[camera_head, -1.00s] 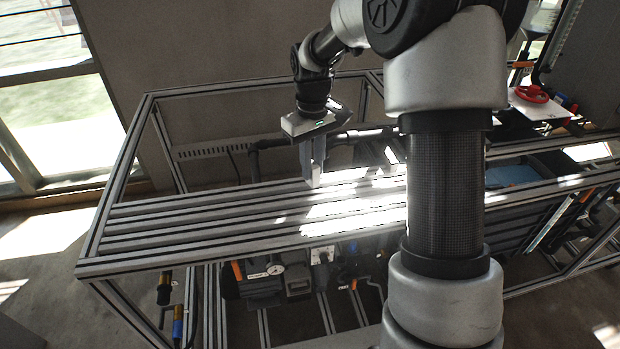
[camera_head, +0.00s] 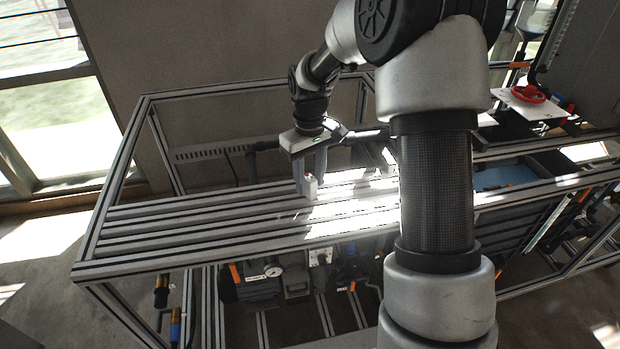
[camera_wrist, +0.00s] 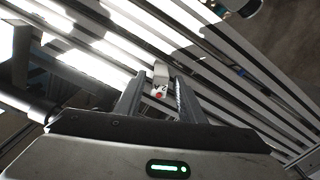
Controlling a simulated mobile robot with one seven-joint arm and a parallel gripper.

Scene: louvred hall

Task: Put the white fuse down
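The white fuse (camera_head: 311,187) stands on the grey slatted top of the metal-profile bench (camera_head: 150,228), looking upright. It is a small pale block with a red mark on its end. In the wrist view the fuse (camera_wrist: 160,76) lies between the two fingers, with a narrow gap on either side. My gripper (camera_head: 309,176) points down over the bench, its fingers spread around the fuse; it also shows in the wrist view (camera_wrist: 160,84). The fuse's lower end is partly lost in glare, so its exact contact with the slats is hard to see.
Bright sun patches lie on the slats right of the fuse; the slats to its left are clear. A blue-bottomed tray (camera_head: 505,177) is at the right, behind my arm. A red ring-shaped part (camera_head: 528,94) sits on a white plate at the back right.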

